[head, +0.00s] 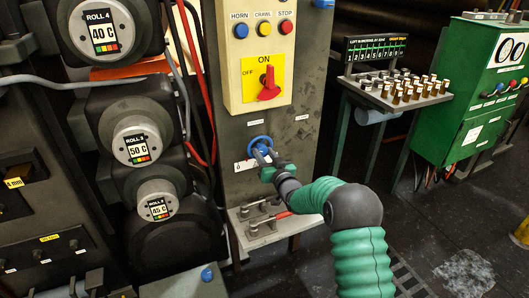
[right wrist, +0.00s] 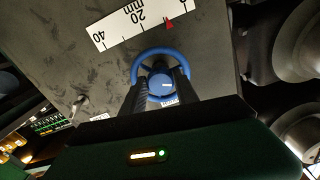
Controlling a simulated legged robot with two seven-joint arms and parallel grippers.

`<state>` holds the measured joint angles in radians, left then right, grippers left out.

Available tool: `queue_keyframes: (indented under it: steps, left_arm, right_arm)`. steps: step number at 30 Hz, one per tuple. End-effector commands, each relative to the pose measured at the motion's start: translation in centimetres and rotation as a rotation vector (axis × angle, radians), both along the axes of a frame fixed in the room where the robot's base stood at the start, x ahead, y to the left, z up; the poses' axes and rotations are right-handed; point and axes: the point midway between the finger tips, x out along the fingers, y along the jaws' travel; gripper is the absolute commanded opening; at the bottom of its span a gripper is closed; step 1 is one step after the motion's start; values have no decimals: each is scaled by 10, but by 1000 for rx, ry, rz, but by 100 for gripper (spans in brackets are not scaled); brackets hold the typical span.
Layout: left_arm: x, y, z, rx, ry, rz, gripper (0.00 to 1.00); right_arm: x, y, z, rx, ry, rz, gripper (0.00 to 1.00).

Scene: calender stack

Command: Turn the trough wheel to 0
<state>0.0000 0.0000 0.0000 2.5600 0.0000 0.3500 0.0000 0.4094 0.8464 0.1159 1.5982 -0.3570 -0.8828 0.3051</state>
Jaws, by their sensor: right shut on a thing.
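The trough wheel (head: 260,140) is a blue ring low on the grey panel, below the red ON/OFF switch. It also shows in the right wrist view (right wrist: 160,51), with a blue hub in its middle. My right gripper (head: 263,157) is at the wheel and shut on it, its two dark fingers reaching inside the ring around the hub. Beside the wheel is a white mm scale (right wrist: 120,30) marked 40, 20 and 0. Its red pointer (right wrist: 169,23) stands between 20 and 0, nearer to 0. My left gripper is out of view.
Rolls and hoses crowd the left. A peg rack (head: 400,90) and green cabinet (head: 480,130) stand to the right.

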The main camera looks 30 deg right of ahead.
Motion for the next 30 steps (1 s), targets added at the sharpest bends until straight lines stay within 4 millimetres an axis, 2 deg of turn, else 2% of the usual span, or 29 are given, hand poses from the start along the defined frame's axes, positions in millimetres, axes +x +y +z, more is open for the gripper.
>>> queue_keyframes:
  steps: [1, 30]
  left_arm:
    - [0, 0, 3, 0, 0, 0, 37]
    - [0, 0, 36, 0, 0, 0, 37]
  right_arm:
    - [-2, -1, -9, 48, 19, -2, 0]
    - [-2, 5, -7, 969, -35, -3, 0]
